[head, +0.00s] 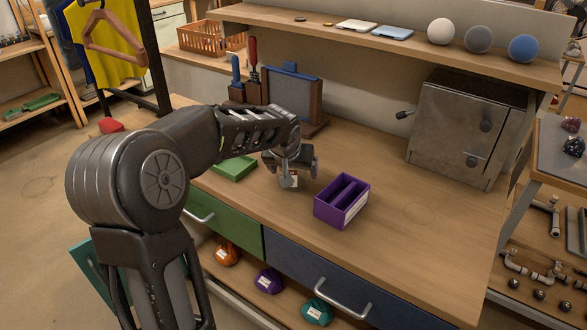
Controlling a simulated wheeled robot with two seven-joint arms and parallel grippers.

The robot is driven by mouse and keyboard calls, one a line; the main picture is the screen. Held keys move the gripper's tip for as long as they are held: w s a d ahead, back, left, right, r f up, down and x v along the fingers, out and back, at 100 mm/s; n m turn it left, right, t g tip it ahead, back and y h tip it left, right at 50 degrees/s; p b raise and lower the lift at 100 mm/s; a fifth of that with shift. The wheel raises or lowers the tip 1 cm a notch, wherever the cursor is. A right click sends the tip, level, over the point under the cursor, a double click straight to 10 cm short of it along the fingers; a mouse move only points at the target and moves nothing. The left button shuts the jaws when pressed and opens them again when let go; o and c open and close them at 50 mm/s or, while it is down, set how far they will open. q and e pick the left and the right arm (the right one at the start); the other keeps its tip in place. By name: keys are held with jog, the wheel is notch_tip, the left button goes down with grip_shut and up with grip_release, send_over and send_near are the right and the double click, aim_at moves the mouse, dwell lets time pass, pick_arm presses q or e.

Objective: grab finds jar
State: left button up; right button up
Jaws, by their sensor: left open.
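A small pale jar (288,181) with a light label stands on the wooden worktop, left of the purple divided box (341,201). I take it for the finds jar. My left gripper (291,166) is open and comes down over it from above, with one finger on either side in this view. The gripper hides the jar's upper part. I cannot tell whether the fingers touch it. My right gripper is not in view.
A green tray (234,167) lies left of the jar. A dark framed panel (294,92) and upright tools stand behind. A grey metal cabinet (467,127) stands at the right. The worktop (420,225) is clear between the purple box and the cabinet.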

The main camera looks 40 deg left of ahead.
pick_arm(q)
jog(key=shift+c, duration=0.6)
jog(key=c, duration=1.6)
jog(key=shift+r, duration=0.1)
notch_tip(320, 180, up, 10)
jog(key=shift+f, duration=0.1)
